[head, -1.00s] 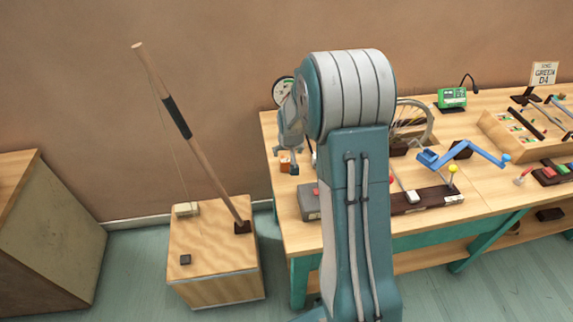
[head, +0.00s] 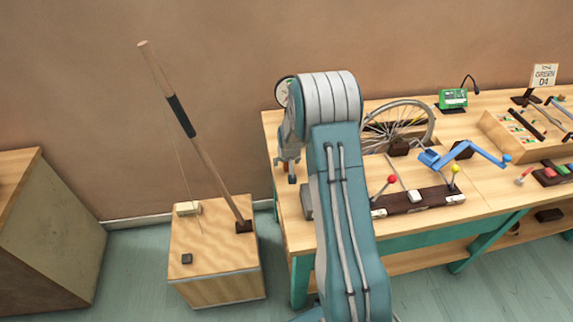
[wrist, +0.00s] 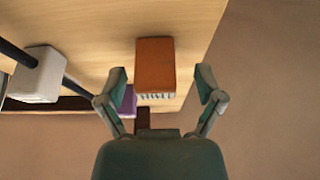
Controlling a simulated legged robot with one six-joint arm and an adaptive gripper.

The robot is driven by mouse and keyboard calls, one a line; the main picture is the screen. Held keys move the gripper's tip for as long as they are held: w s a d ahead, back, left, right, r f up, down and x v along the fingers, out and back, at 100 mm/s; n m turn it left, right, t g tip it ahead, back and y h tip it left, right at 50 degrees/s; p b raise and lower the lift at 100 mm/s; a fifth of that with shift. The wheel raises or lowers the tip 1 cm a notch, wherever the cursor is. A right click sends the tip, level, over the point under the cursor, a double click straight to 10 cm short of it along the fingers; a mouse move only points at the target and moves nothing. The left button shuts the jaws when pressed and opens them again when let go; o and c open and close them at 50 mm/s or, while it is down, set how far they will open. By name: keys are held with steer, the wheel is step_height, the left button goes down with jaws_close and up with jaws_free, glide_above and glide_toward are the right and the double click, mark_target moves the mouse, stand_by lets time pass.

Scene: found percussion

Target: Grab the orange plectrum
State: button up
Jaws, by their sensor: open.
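An orange block (wrist: 155,62), which looks like the orange plectrum, lies on the wooden tabletop near its edge in the wrist view. Pale tooth-like marks show along its near side. My gripper (wrist: 161,84) is open, with one finger to each side of the block in the picture and a gap on both sides. I cannot tell how far the fingertips are above it. In the head view my gripper (head: 289,172) hangs over the left end of the workbench (head: 292,222), and the block is mostly hidden there.
A purple piece (wrist: 128,100) is close by my left-hand finger in the wrist view. A pale block on a dark rod (wrist: 38,75) lies farther left. A spoked wheel (head: 398,118), a blue crank (head: 465,150) and a red-knobbed lever (head: 391,180) stand on the bench.

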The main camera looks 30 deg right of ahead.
steer(key=shift+d, duration=0.25)
steer(key=c, duration=1.1)
steer(key=shift+a+r, duration=0.1)
